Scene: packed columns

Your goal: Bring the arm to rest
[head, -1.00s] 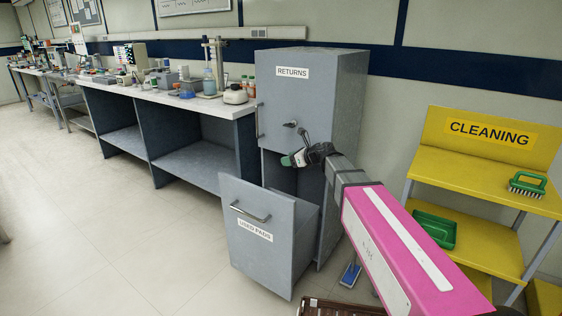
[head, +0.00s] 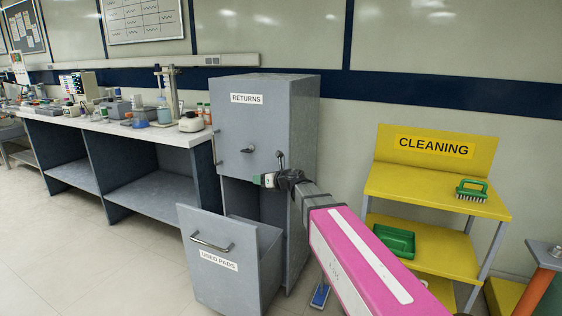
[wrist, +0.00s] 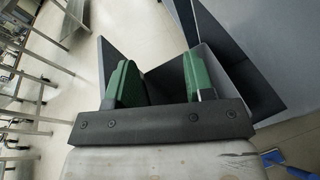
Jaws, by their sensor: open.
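My arm reaches out from the lower right in the head view, in front of the grey cabinet. My gripper (head: 262,180) is at its end, small in that view, just above the opened drawer and below the upper door. In the wrist view, the two green fingers of my gripper (wrist: 157,82) stand well apart with nothing between them. Behind them is the grey drawer (wrist: 165,68), seen at a slant.
The cabinet (head: 300,120) has a shut upper door labelled RETURNS (head: 240,125) and a pulled-out drawer labelled USED PADS (head: 215,262). A yellow CLEANING shelf (head: 400,185) stands right, holding a green brush (head: 472,188) and green tray (head: 394,240). A cluttered bench (head: 150,134) stands left.

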